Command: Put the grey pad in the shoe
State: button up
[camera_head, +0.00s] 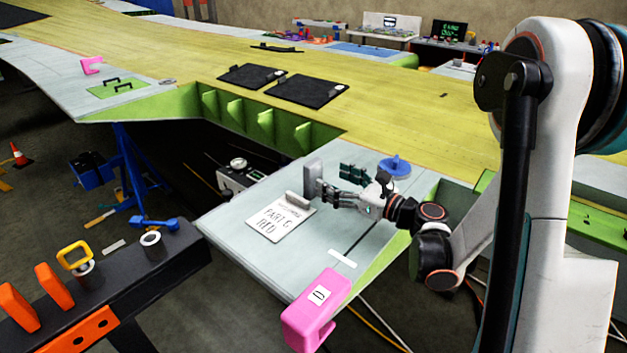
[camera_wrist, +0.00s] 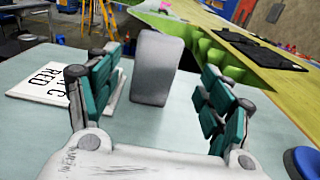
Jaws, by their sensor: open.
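The grey pad (camera_head: 312,176) stands upright on the pale wing panel (camera_head: 270,178), just ahead of my gripper (camera_head: 338,184). In the wrist view the pad (camera_wrist: 157,68) is a rounded, slightly tapering grey block, seen between my two fingers. My gripper is open, with its green-padded fingers spread left and right. A clear gap shows between the pad and the right finger; the left finger is nearer to it. I cannot tell for certain which thing is the shoe. A pink bracket-shaped piece marked D (camera_head: 318,308) sits at the panel's near edge.
A sign reading PART C RED (camera_head: 280,218) lies left of the pad, with a grey rounded bar at its edge. A blue round object (camera_head: 394,166) is behind my gripper. A dark beam (camera_head: 140,290) with orange parts and cups stands lower left. Green ribs border an opening behind.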

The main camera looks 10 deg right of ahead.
aim_at(317, 172)
jog(key=b+x, duration=0.1)
jog(key=x, duration=0.6)
jog(key=shift+a, duration=0.2)
jog(key=shift+r, duration=0.1)
jog(key=c, duration=1.3)
